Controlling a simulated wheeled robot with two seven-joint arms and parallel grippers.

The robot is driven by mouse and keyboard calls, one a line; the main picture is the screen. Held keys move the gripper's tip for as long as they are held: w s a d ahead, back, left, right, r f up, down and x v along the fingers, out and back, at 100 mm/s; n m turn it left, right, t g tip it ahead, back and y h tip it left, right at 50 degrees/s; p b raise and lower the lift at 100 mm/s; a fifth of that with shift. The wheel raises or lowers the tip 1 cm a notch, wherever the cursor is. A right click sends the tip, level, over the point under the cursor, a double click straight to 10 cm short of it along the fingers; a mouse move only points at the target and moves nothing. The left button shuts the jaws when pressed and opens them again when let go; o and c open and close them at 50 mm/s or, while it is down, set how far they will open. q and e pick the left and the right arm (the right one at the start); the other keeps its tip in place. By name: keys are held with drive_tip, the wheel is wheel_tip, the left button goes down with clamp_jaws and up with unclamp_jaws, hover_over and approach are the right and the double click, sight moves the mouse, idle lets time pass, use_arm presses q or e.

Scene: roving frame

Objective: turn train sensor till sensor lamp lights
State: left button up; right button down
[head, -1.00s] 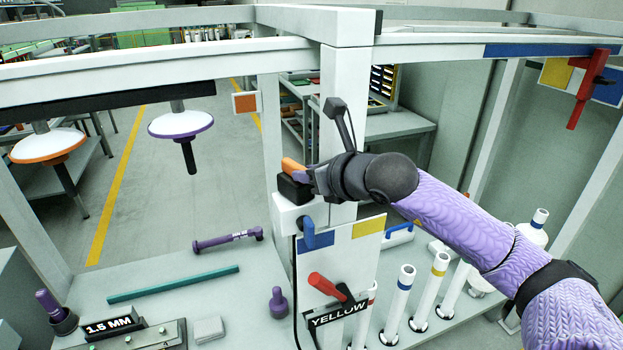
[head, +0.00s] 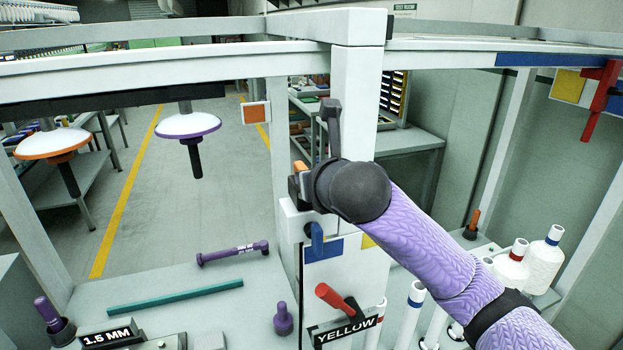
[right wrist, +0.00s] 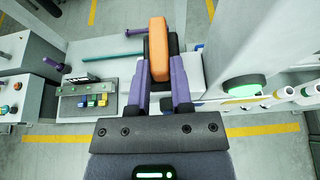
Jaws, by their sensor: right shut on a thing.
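The train sensor is an orange block (right wrist: 158,48) on a black mount at the white post. In the head view only a small orange part (head: 301,168) shows past my wrist. My right gripper (right wrist: 160,86) has its purple fingers on both sides of the sensor and is shut on it. In the head view my wrist hides the fingers. A round green lamp (right wrist: 243,86) on the white frame beside the sensor looks bright in the right wrist view; the head view does not show it. My left gripper is in neither view.
The white post (head: 357,95) stands right behind my right wrist. A red lever (head: 335,298) and a YELLOW label (head: 345,331) are below. A teal rod (head: 160,299) and purple tool (head: 232,253) lie on the bench.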

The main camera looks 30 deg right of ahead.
drive_tip(key=c, duration=0.8)
unclamp_jaws()
drive_tip(key=b+v, duration=0.3)
drive_tip(key=v, duration=0.7)
drive_tip(key=shift+b, duration=0.35)
